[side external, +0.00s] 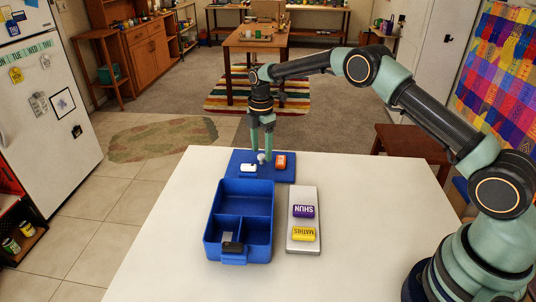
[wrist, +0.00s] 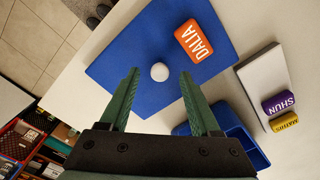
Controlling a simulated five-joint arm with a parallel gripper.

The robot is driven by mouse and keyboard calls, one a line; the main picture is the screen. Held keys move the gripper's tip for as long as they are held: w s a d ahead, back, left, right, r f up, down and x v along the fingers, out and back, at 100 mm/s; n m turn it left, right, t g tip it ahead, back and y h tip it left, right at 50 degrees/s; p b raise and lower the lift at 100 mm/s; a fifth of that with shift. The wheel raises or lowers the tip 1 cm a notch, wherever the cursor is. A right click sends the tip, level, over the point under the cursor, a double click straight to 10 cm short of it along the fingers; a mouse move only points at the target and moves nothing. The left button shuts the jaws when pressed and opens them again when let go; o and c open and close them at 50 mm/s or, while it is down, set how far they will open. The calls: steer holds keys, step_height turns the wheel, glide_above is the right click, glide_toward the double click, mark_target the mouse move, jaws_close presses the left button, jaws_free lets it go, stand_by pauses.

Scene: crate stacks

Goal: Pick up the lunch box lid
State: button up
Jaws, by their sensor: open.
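The lunch box lid is a flat blue panel (side external: 278,174) lying at the far end of the white table, behind the box; it fills the middle of the wrist view (wrist: 135,62). A white round knob (wrist: 159,72) stands on it. My gripper (side external: 262,150) is open above the lid, fingers pointing down. In the wrist view, its fingertips (wrist: 159,75) appear on either side of the knob; contact cannot be told.
The open blue lunch box (side external: 209,225) has three compartments, with a dark item (side external: 231,243) at its front. A small white item (side external: 248,168) is at the lid's near left. A silver slab (side external: 303,224) bears purple (side external: 303,211) and yellow (side external: 304,234) blocks. The table's right side is clear.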

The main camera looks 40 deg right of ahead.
steer(key=shift+f, duration=0.8)
jaws_close()
stand_by(0.8)
